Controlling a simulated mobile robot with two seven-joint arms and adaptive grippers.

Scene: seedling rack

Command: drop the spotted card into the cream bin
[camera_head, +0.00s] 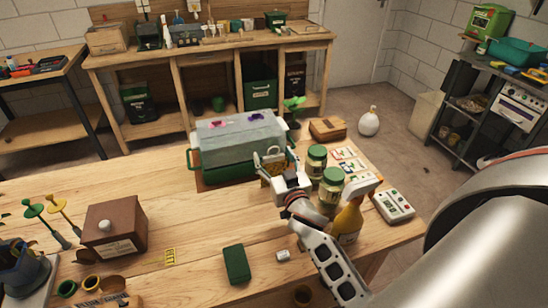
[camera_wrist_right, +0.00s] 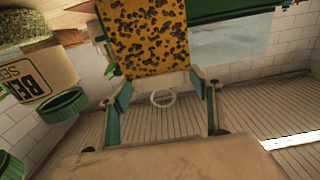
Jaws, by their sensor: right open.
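The spotted card (camera_wrist_right: 145,38), yellow with black spots, hangs upright at the top of the right wrist view. In the head view a small yellow patch of it (camera_head: 269,169) shows behind my right gripper, at the front of the covered green seedling box. My right gripper (camera_head: 268,156) is open, its fingers (camera_wrist_right: 160,85) spread at the card's lower edge; I cannot tell whether they touch it. A cream bin (camera_head: 426,113) appears to stand on the floor at right, beside the dark shelf. My left gripper is not in view.
The seedling box (camera_head: 225,135) stands close to my right gripper. Green-lidded jars (camera_head: 331,186), a yellow spray bottle (camera_head: 347,222) and a white device (camera_head: 393,205) crowd its right side. A brown box (camera_head: 115,228) stands left. The bench front centre is mostly clear.

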